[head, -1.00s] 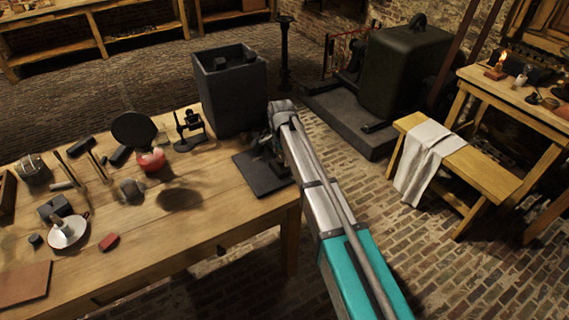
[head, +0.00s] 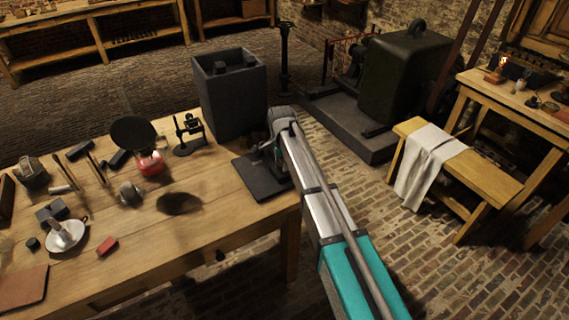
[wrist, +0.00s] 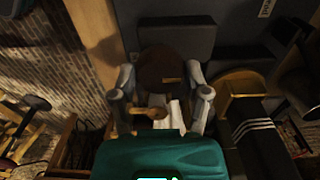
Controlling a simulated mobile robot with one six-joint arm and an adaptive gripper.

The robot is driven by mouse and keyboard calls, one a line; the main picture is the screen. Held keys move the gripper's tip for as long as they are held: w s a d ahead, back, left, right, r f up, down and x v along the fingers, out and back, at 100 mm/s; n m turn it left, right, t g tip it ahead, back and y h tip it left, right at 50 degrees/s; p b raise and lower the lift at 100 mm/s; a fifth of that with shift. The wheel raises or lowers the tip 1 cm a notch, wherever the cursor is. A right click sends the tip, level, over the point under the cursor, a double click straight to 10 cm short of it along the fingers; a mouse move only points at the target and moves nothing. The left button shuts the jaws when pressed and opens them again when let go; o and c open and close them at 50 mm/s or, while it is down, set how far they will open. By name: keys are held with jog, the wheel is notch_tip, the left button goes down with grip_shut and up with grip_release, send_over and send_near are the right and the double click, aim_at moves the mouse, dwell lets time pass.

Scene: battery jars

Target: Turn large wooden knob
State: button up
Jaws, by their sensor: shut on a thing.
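A dark brown round knob (wrist: 160,66), seemingly the large wooden knob, shows between my fingers in the wrist view. My gripper (wrist: 162,76) is shut on it, with one finger at its left side and one at its right. A small brass-coloured mark shows on its lower right. In the head view my arm reaches to a device on a dark base plate (head: 258,180) at the table's right end. My own wrist hides the knob and fingertips there.
A tall dark open jar (head: 230,95) stands just behind the device. The wooden table (head: 130,270) holds a red lamp (head: 151,166), a white candle dish (head: 66,238) and several tools on the left. A bench (head: 485,180) with a cloth stands at the right.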

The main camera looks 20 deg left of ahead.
jog(key=shift+d, duration=0.45)
jog(key=shift+c, duration=0.2)
jog(key=shift+a, duration=0.35)
jog(key=shift+s+a+n, duration=0.1)
jog(key=shift+n, duration=0.2)
